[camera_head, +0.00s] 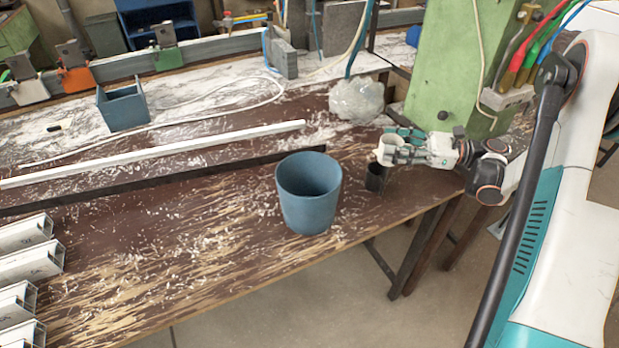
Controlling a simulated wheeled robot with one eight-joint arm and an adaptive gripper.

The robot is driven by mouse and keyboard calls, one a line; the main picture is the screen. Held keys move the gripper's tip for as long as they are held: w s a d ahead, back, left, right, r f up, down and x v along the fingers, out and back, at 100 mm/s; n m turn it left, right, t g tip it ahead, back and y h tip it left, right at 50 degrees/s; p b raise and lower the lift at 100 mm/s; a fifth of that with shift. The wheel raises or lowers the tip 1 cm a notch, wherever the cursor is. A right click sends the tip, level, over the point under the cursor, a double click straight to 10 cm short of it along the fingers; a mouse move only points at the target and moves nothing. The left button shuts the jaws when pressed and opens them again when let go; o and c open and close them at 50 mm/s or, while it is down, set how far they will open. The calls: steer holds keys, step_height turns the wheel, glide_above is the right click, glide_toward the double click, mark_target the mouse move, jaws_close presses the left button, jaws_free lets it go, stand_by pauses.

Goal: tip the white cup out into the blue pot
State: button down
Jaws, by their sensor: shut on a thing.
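The blue pot (309,205) stands upright on the worn brown bench near its front edge, with its open mouth facing up. The white cup (387,153) is at my gripper (396,147), to the right of the pot and a little above the bench. My gripper is shut on the cup, with its fingers around the cup's side. The cup looks about upright and apart from the pot. What is inside the cup is too small to tell.
A small dark cup (375,178) stands just below the white cup. A clear plastic bag (356,100) lies behind, beside a green machine column (450,65). A blue square box (122,106) stands at back left. White profiles (27,234) lie at front left.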

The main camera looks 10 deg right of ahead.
steer(key=s+a+r+n+g+b, duration=0.1)
steer(key=a+n+g+b, duration=0.1)
steer(key=a+g, duration=0.4)
steer(key=a+n, duration=0.1)
steer(key=a, duration=0.4)
steer(key=shift+a+r+n+g+y, duration=0.3)
steer(key=shift+a+r+g+y, duration=0.05)
steer(key=shift+g+y, duration=0.05)
steer(key=shift+s+r, duration=0.1)
